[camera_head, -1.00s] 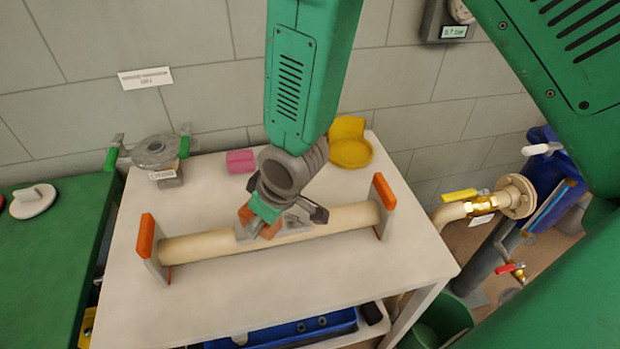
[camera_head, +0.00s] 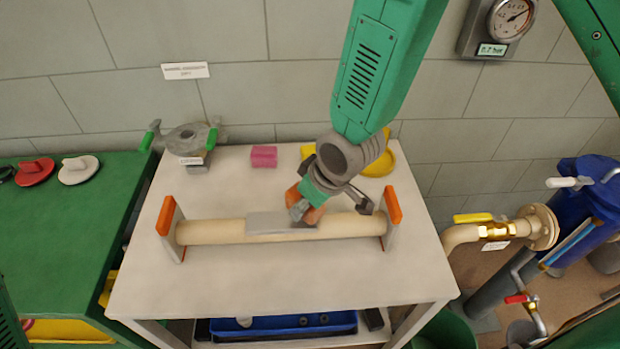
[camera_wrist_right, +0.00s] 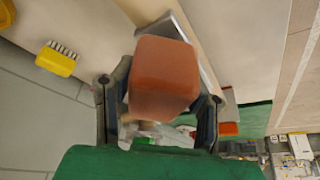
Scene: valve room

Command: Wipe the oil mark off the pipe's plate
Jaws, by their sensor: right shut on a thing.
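The pale pipe (camera_head: 210,232) lies across two orange-topped stands on the white table. Its grey plate (camera_head: 268,223) faces up at mid-pipe; I cannot make out an oil mark on the part that shows. My right gripper (camera_head: 312,203) is at the plate's right end, shut on an orange-brown block (camera_wrist_right: 163,78). The block is low over or on the plate; contact cannot be told. Gripper and block hide the plate's right end. The wrist view shows the block between both fingers, with a grey plate edge (camera_wrist_right: 197,45) behind it. My left gripper is not in view.
A pink block (camera_head: 264,157), a grey valve part with green handles (camera_head: 187,140) and a yellow holder (camera_head: 402,164) stand behind the pipe. A yellow brush (camera_wrist_right: 57,60) shows in the wrist view. The table front (camera_head: 270,280) is clear. Piping with valves (camera_head: 495,230) stands right.

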